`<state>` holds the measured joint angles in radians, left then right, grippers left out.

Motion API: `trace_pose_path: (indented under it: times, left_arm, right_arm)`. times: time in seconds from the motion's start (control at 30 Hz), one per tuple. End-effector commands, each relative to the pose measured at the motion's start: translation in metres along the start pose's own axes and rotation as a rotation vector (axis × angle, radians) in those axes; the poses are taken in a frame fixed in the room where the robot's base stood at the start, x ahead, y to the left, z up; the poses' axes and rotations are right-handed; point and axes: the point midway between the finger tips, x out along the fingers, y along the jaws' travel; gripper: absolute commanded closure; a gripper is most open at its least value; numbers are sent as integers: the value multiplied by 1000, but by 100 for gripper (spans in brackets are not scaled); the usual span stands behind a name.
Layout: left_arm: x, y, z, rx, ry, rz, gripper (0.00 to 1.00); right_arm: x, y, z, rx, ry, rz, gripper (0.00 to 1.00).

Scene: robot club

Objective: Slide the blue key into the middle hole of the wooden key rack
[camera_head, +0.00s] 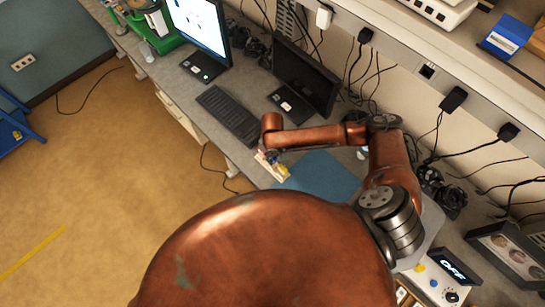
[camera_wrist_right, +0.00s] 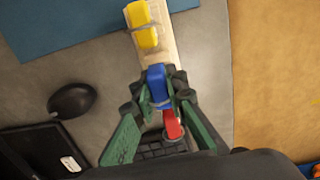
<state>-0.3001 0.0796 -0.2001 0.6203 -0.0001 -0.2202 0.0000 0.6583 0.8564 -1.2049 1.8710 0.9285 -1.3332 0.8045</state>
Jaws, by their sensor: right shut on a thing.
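The wooden key rack (camera_wrist_right: 153,58) is a pale narrow block that also shows on the desk in the head view (camera_head: 264,164). Yellow pieces (camera_wrist_right: 147,38) are at its far end in the right wrist view. My right gripper (camera_wrist_right: 160,82) is shut on the blue key (camera_wrist_right: 156,90), over the rack's middle part. Whether the key is inside the hole or just above it is hidden by the fingers. A red piece (camera_wrist_right: 172,124) shows between the green fingers, on the near side of the blue key. My left gripper is not in view.
A blue mat (camera_head: 325,178) lies right of the rack. A black mouse (camera_wrist_right: 72,101) and a keyboard (camera_head: 229,117) are close by. Two monitors (camera_head: 304,78) stand behind. The desk's front edge drops to the floor (camera_head: 120,180) beside the rack.

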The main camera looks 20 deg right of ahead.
Motion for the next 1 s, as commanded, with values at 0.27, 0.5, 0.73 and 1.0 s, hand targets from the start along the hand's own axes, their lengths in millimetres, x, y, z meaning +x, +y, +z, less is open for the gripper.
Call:
trace_pose_path:
  times: [0.27, 0.5, 0.73, 1.0]
  left_arm:
    - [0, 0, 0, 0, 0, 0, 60]
    - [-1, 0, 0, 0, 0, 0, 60]
    - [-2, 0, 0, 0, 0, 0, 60]
    - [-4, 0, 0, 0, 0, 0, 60]
  right_arm:
    - [1, 0, 0, 0, 0, 0, 100]
    - [2, 0, 0, 1, 0, 0, 100]
    - [6, 0, 0, 1, 0, 0, 100]
    - [10, 0, -1, 0, 1, 0, 100]
